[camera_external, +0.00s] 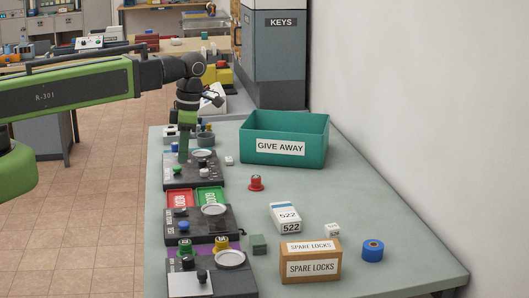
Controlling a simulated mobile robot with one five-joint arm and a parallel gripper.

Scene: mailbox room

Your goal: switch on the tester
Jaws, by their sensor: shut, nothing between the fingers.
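Three dark panels that look like testers stand along the table's left edge. The far panel (208,174) has a round pale dish and a small pale green knob (177,171). The middle panel (206,224) has a dish and a blue knob (184,225). The near panel (236,283) has a dish, a light plate and a black knob (202,275). Which one is the tester I cannot tell; labels are too small. My gripper (183,158) is shut and empty, pointing down over the far panel, behind the pale green knob. Whether it touches the panel is unclear.
Red (180,198) and green (210,196) trays sit between the far and middle panels. A teal GIVE AWAY bin (284,147) stands at the back. A SPARE LOCKS box (311,266), a white 522 box (285,217) and a blue roll (372,250) stand right.

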